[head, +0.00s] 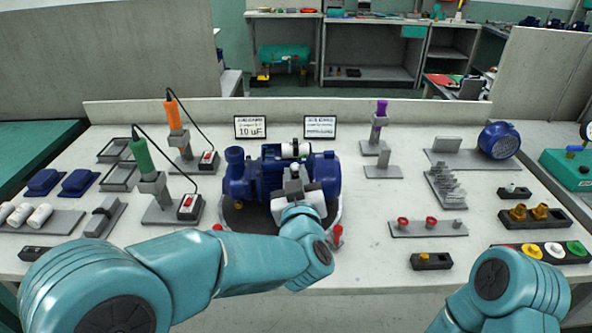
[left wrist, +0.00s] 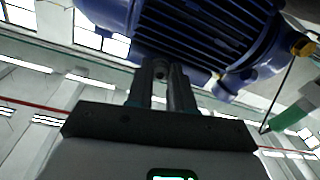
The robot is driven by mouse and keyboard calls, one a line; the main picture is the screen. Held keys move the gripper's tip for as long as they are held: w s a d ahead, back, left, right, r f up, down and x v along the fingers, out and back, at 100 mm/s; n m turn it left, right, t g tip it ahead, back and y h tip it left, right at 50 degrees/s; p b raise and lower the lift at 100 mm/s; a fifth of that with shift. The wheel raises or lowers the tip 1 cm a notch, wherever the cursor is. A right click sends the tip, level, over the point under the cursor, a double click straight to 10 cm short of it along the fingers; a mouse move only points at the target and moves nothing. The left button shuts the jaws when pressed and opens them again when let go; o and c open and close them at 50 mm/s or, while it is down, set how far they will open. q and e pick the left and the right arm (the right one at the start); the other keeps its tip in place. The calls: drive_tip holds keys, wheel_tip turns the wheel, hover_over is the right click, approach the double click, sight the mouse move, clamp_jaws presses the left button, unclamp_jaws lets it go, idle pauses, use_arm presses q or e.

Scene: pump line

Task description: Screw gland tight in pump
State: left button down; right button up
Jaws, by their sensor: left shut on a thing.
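The blue pump (head: 262,180) stands on a round dark turntable at the middle of the bench. My left gripper (head: 297,180) is at the pump's near side. In the left wrist view the fingers (left wrist: 162,72) are close together, their tips against the underside of the finned blue pump body (left wrist: 205,35). They are shut on a small dark round piece, taken as the gland (left wrist: 160,73), mostly hidden between them. A brass fitting (left wrist: 302,46) sits on the pump body at the right. My right arm shows at the lower right, its gripper out of frame.
Green (head: 141,155) and orange (head: 172,115) tools stand left of the pump. A tray with red rings (head: 428,230) and a black block with a brass piece (head: 432,262) lie right. Red-tipped clamps (head: 337,232) flank the turntable. The bench between pump and ring tray is clear.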

use_arm(q)
drive_tip(key=shift+r+m+p, duration=0.25)
drive_tip(key=shift+m+p, duration=0.65)
drive_tip(key=shift+p, duration=0.2)
drive_tip(key=shift+m+p, duration=0.35)
drive_tip(key=shift+m, duration=0.15)
drive_tip(key=shift+f+m, duration=0.25)
drive_tip(key=shift+m, duration=0.05)
drive_tip(key=shift+r+m+p, duration=0.25)
drive_tip(key=shift+m+p, duration=0.75)
drive_tip(key=shift+p, duration=0.1)
drive_tip(key=shift+m, duration=0.4)
drive_tip(key=shift+f+m, duration=0.2)
drive_tip(key=shift+m, duration=0.1)
